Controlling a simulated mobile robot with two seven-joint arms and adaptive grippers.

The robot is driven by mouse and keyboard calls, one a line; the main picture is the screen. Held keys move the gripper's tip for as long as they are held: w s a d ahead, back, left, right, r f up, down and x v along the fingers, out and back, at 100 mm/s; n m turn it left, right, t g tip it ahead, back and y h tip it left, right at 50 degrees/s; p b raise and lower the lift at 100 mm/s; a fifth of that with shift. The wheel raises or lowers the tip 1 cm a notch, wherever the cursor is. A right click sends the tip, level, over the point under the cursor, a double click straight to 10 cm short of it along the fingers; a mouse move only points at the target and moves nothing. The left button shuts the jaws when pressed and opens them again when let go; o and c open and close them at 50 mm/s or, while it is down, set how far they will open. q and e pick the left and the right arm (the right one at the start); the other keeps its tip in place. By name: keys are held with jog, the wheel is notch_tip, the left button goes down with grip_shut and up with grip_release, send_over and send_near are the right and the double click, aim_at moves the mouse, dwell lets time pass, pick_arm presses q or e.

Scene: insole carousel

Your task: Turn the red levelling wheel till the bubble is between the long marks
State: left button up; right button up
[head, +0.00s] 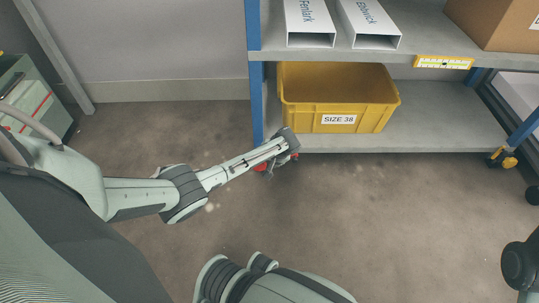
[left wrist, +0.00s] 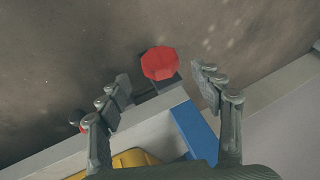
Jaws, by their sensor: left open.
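The red levelling wheel (left wrist: 160,63) is a faceted red knob below the blue post at the shelf corner. It lies between and a little beyond the fingertips of my left gripper (left wrist: 164,82), which is open; contact is not visible. In the head view a bit of red wheel (head: 261,168) shows beside the left gripper (head: 285,158), which hides the rest. A yellow-framed level (head: 444,62) sits on the front edge of the upper shelf. Its bubble is too small to make out against the marks. My right gripper is out of view.
A yellow bin (head: 292,118) labelled SIZE 38 stands on the lower shelf (head: 440,130). White boxes (head: 309,40) and a cardboard box (head: 510,22) are on the upper shelf. A blue post (head: 254,60) rises at the left corner. The floor in front is clear.

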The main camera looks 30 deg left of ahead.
pick_arm(q)
jog(key=v, duration=0.7)
jog(key=shift+d+r, duration=0.15)
jog(key=shift+r, duration=0.2)
